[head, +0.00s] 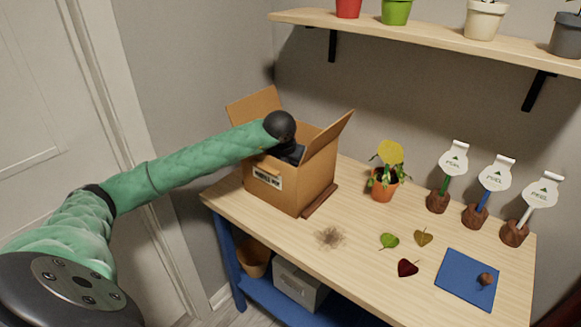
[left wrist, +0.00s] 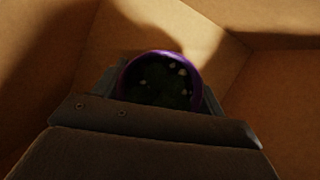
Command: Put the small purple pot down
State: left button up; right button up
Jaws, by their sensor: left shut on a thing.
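The small purple pot (left wrist: 187,57) shows in the left wrist view as a purple rim around dark soil with pale specks. My left gripper (left wrist: 160,90) is shut on it, with a finger at each side of the pot. In the head view my left arm reaches into an open cardboard box (head: 276,189) on the table, and the wrist is at the box opening. The pot and fingertips are hidden by the box there. Brown cardboard walls (left wrist: 276,85) surround the pot in the left wrist view. I cannot tell whether the pot touches the box floor. My right gripper is not in view.
Box flaps (head: 333,132) stand up around the opening. An orange pot with a plant (head: 383,191) stands right of the box. Loose leaves (head: 407,267), a soil patch (head: 330,237), a blue mat (head: 466,280) and several plant-marker stands (head: 475,213) occupy the table. A shelf (head: 430,36) hangs above.

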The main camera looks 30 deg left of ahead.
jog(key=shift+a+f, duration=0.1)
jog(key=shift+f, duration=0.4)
pick_arm(q)
jog(key=o, duration=1.1)
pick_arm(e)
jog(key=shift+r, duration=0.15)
pick_arm(q)
jog(key=shift+r, duration=0.2)
jog(key=shift+p+v, duration=0.45)
jog(key=shift+v, duration=0.35)
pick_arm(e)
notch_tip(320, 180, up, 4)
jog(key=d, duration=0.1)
pick_arm(q)
jog(key=b+v, duration=0.1)
jog(key=v, duration=1)
jog(key=shift+w, duration=0.2)
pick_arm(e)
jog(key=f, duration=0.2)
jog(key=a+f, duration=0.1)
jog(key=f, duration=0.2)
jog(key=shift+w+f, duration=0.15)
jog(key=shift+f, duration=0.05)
pick_arm(q)
jog(key=shift+r, duration=0.15)
